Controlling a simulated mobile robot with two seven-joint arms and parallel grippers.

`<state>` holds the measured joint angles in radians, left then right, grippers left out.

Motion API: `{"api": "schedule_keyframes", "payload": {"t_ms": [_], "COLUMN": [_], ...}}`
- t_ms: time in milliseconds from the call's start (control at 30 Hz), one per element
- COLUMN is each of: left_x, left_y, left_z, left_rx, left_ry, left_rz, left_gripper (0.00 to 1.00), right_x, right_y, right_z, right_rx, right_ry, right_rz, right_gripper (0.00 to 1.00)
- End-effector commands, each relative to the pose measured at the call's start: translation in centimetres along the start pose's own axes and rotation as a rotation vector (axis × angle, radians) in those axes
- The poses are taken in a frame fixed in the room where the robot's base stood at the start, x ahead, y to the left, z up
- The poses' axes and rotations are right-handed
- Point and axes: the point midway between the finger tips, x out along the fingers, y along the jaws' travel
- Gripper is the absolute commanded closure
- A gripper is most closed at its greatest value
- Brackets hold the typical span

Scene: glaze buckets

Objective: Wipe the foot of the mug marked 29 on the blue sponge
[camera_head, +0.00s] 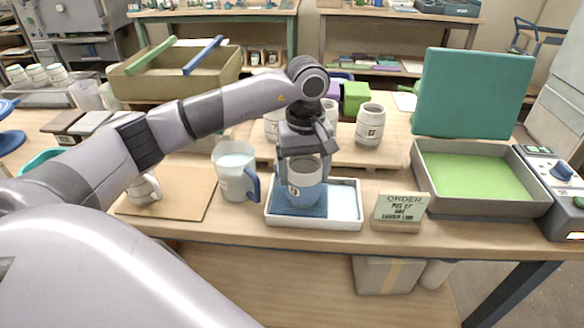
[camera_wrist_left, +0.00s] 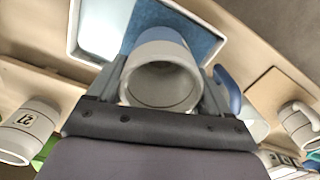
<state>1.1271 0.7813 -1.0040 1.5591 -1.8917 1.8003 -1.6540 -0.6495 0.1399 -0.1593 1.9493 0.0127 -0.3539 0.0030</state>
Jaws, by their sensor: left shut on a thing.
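My left gripper (camera_head: 304,158) is shut on a mug (camera_head: 304,188), pale at the top and blue on its lower part. The mug is upright, mouth up, over the blue sponge (camera_head: 281,207) in the left part of a white tray (camera_head: 346,203). I cannot tell whether its foot touches the sponge. A small mark shows on its left side, too small to read. In the left wrist view the fingers grip both sides of the mug (camera_wrist_left: 160,88), which looks empty, with the sponge (camera_wrist_left: 178,25) beyond it. My right gripper is out of view.
A pitcher with a blue handle (camera_head: 235,170) stands close left of the tray. A mug (camera_head: 144,190) stands on a board further left. An order card (camera_head: 401,207) and a green-bottomed basin (camera_head: 480,175) are to the right. A marked mug (camera_head: 369,125) stands behind.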

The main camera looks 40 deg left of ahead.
Motion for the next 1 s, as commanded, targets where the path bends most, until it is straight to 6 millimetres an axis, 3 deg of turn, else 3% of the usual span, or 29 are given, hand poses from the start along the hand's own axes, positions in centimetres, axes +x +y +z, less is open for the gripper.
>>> {"api": "schedule_keyframes", "payload": {"t_ms": [300, 467, 1000], "left_x": [0.0, 0.0, -0.2], "left_y": [2.4, 2.7, -1.2], "left_z": [0.8, 0.8, -0.4], "left_rx": [0.004, 0.001, -0.002], "left_ry": [-0.001, 0.000, 0.001], "left_rz": [0.001, 0.001, 0.001], "left_gripper": [0.63, 0.63, 0.63], "right_x": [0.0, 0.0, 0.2], "right_y": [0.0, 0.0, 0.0], "right_z": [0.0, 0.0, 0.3], "right_rx": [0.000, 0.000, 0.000], "right_ry": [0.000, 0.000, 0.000], "right_rz": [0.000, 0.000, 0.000], "right_gripper": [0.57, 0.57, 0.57]}}
